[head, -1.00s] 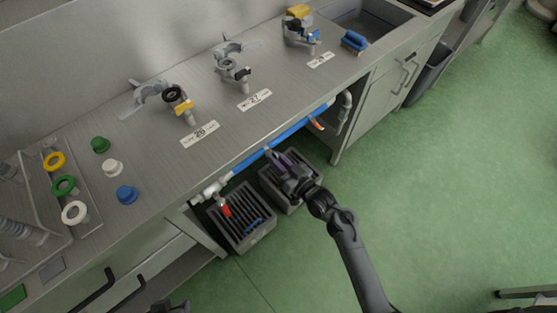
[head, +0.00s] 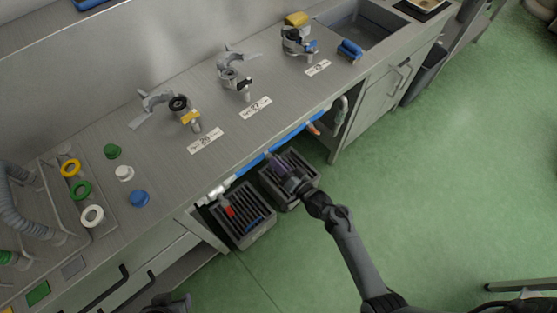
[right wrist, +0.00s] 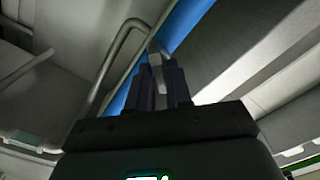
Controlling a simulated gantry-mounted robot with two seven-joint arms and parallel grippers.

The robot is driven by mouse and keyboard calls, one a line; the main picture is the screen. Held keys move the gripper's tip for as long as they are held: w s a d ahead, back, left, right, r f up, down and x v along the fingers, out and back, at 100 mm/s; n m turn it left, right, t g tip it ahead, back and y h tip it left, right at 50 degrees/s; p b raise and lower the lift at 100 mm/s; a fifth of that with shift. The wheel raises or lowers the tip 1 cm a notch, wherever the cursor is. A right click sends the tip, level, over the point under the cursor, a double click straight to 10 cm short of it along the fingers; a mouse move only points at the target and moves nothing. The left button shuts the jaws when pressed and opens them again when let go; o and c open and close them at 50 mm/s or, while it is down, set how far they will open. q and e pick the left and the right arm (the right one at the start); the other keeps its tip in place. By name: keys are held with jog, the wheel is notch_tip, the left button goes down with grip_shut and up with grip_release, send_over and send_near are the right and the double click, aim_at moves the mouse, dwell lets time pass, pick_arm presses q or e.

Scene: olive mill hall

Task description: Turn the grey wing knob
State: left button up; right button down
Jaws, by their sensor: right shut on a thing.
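The grey wing knob (right wrist: 157,50) shows in the right wrist view as a small pale grey piece between my fingertips, in front of a blue pipe (right wrist: 190,20). In the head view the blue pipe (head: 297,134) runs under the counter's front edge, and my right gripper (head: 273,161) reaches it from the front. The right gripper (right wrist: 161,75) is shut on the knob. The fingers hide part of it, and its turn angle is hard to read. A dark part at the head view's bottom edge looks like my left gripper (head: 168,302); its jaws cannot be made out.
Dark slatted crates (head: 243,243) stand below. The steel counter (head: 160,150) carries clamps, labels and coloured caps.

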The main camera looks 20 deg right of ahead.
jog(key=shift+d+f+m+p, duration=0.1)
jog(key=shift+m+p, duration=1)
jog(key=shift+m, duration=1.2)
jog(key=shift+f+m+p, duration=0.1)
jog(key=shift+m+p, duration=1)
jog(key=shift+m, duration=1.2)
jog(key=c, duration=1.2)
grip_release()
jog(key=shift+s, duration=0.1)
jog(key=p+v, duration=0.2)
jog(key=v, duration=0.8)
jog(key=shift+s+d, duration=0.15)
jog(key=shift+s, duration=0.15)
